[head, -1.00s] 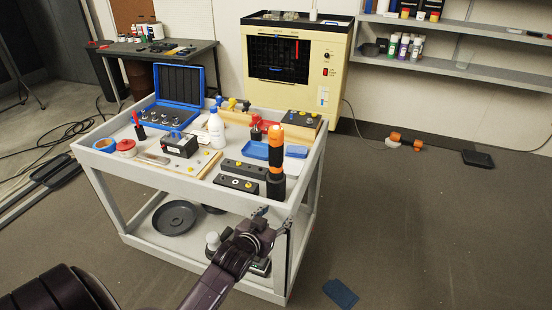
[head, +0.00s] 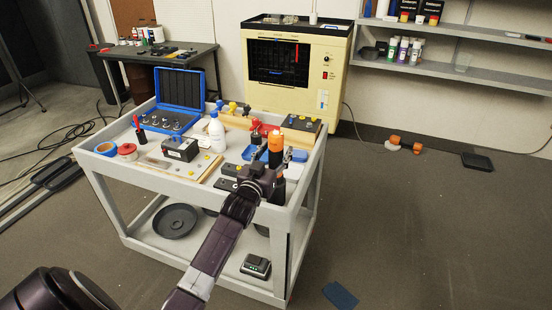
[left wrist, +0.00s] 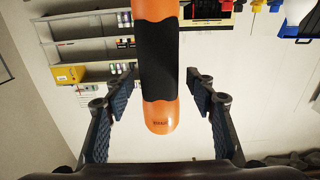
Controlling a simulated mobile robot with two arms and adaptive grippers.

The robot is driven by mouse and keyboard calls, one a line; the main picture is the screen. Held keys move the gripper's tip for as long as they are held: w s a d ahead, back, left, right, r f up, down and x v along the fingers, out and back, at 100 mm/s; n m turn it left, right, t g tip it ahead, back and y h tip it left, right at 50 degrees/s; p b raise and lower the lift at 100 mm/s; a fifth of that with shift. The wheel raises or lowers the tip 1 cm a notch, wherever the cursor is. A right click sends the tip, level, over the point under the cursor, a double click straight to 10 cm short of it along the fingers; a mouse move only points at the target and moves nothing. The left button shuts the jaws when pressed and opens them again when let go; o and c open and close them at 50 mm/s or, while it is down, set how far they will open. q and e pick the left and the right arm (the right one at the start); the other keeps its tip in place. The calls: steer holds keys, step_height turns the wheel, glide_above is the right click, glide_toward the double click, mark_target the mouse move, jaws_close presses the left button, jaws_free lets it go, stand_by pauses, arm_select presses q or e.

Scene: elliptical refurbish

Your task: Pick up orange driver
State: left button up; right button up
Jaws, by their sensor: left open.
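The orange driver (head: 276,140), orange with black bands, stands upright near the right side of the grey cart's top. Its lower part is partly hidden behind my left gripper (head: 268,163). In the left wrist view, the driver (left wrist: 157,60) runs down between the two fingers of the left gripper (left wrist: 159,88), with its rounded orange end toward the palm. The fingers are spread, with a visible gap on each side of the driver. My right gripper is not in view.
The cart (head: 88,160) holds a blue case (head: 181,88), a white bottle (head: 216,132), a black box (head: 180,148) and a blue tray (head: 252,153) close to the driver. A cream machine (head: 338,65) stands behind. The floor to the right is mostly clear.

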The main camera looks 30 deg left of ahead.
arm_select(q)
steer(key=shift+w, duration=0.25)
steer(key=shift+s, duration=0.1)
steer(key=shift+c, duration=0.5)
jaws_close()
steer(key=shift+r, duration=0.15)
steer(key=shift+r, duration=0.1)
step_height(320, 180, up, 20)
steer(key=b, duration=0.1)
